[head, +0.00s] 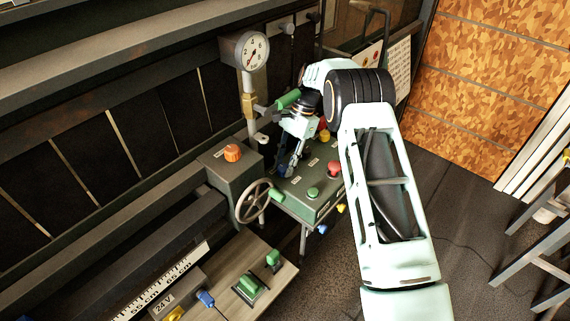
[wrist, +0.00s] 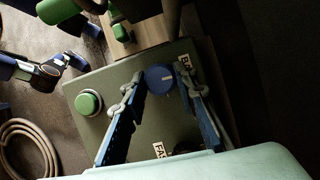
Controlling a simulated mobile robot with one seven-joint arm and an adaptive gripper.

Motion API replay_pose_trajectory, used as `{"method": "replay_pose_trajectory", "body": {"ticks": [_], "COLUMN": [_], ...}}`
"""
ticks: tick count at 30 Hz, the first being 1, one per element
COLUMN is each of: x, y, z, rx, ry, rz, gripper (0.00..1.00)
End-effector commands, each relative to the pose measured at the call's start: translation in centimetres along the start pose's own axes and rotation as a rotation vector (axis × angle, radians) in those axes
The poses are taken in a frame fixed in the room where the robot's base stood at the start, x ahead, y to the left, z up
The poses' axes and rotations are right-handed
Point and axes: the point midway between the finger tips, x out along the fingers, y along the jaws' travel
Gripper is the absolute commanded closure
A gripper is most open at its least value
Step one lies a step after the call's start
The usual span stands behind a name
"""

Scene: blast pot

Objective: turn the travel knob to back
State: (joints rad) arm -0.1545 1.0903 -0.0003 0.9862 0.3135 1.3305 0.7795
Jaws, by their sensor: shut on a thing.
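The travel knob (wrist: 160,79) is a round blue knob on top of a green control box (head: 310,207). In the wrist view it sits between my two fingertips, and my gripper (wrist: 161,77) is shut on it. A white label (wrist: 185,63) starting "BA" lies beside the right fingertip, partly covered by the finger. Another label (wrist: 161,150) starting "FAS" shows lower down, partly hidden. The knob's pointer direction is not clear. In the head view my gripper (head: 288,169) reaches down onto the far left part of the box.
A green button (head: 313,192) and a red button (head: 334,168) stand on the same box. A handwheel (head: 253,201), an orange knob (head: 233,153) and a pressure gauge (head: 250,50) are to the left.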

Motion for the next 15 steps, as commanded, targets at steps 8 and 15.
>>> {"method": "replay_pose_trajectory", "body": {"ticks": [8, 15], "x": [0.05, 0.06], "y": [0.03, 0.02], "z": [-0.13, -0.11], "rx": [-0.073, -0.088], "ry": [0.003, 0.002], "rz": [0.033, 0.039], "gripper": [0.98, 0.98]}}
